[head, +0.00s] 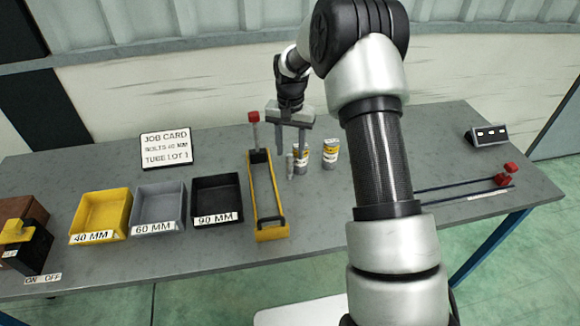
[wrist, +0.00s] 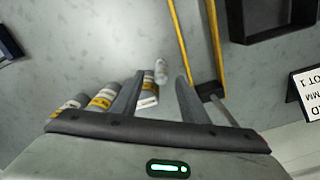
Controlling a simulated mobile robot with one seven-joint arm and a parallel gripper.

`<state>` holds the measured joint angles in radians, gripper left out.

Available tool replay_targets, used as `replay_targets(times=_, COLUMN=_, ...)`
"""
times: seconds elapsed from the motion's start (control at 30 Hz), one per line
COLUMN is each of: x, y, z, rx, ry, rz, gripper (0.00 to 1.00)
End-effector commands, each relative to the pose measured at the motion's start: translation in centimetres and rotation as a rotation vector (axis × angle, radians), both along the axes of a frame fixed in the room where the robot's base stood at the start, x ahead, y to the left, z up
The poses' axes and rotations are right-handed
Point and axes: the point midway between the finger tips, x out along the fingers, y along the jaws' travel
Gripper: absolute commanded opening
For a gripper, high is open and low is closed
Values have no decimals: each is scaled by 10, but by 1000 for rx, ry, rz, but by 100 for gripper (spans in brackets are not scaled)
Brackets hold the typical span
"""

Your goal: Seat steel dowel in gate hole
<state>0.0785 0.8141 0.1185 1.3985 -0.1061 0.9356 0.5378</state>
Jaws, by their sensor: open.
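A small grey cylinder, apparently the steel dowel (head: 290,166), stands upright on the bench right of a yellow-railed frame (head: 272,232). It also shows in the wrist view (wrist: 161,70). My gripper (head: 290,150) is open and empty, fingers pointing down above the dowel. In the wrist view the dowel appears just ahead of the gap between the fingertips (wrist: 160,78); I cannot tell the height between them. The frame has a black block (head: 259,157) at its far end and a red-topped rod (head: 254,132) rising there. I cannot make out the gate hole.
Yellow-labelled cans (head: 330,153) stand right of the dowel, close to my fingers in the wrist view (wrist: 102,96). A yellow bin (head: 73,238), a grey bin (head: 181,222) and a black bin (head: 239,207) lie left.

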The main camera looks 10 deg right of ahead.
Motion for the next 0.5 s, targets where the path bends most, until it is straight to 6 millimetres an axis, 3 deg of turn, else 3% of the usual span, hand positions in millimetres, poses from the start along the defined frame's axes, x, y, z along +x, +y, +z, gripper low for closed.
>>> replay_targets(times=0.1, x=0, y=0, z=-17, rx=0, ry=1, rz=0, gripper=40)
replay_targets(times=0.33, x=0, y=0, z=-32, rx=0, ry=1, rz=1, gripper=40)
replay_targets(times=0.5, x=1, y=2, z=-58, rx=0, ry=3, rz=0, gripper=40)
